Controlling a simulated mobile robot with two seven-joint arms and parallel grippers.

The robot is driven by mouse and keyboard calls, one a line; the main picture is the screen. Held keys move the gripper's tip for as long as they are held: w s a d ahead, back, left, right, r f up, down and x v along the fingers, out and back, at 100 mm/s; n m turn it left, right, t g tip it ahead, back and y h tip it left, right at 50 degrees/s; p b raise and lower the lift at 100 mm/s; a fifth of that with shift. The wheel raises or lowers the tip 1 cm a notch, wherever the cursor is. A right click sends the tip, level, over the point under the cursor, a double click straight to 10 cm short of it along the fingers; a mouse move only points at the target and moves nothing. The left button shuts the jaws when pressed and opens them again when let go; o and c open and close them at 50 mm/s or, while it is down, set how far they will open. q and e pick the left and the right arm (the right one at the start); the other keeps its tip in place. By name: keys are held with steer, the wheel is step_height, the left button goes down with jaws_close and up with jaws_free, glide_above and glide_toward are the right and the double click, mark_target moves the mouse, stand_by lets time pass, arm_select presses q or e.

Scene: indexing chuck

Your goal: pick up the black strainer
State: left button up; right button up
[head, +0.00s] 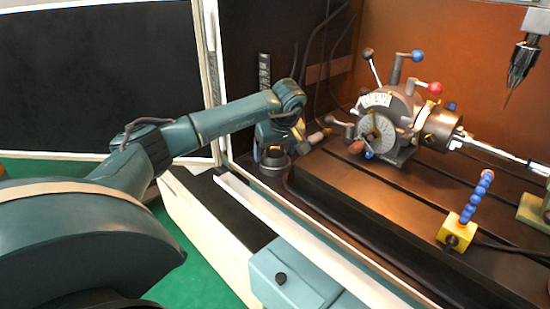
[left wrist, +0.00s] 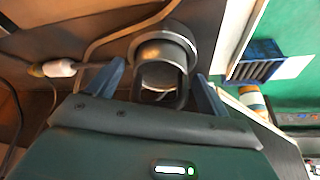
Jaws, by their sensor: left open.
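The black strainer (head: 273,166) is a short dark cylinder on the dark machine bed near its left corner. In the left wrist view the strainer (left wrist: 161,50) shows a round body with a pale rim and an arched dark handle facing my gripper. My left gripper (head: 274,147) points down just above it in the head view and hides part of it. In the left wrist view its blue-grey fingers (left wrist: 160,76) are apart, one on each side of the handle. I cannot tell whether they touch it. My right gripper is in neither view.
An indexing chuck (head: 385,125) with ball-ended levers stands on the slotted bed to the right. A yellow block with a blue segmented hose (head: 460,228) is at front right. Black cables run behind the strainer. A pale rail (head: 300,232) edges the bed's front.

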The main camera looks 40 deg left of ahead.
arm_select(q)
steer(key=c, duration=1.1)
steer(key=shift+r, duration=0.1)
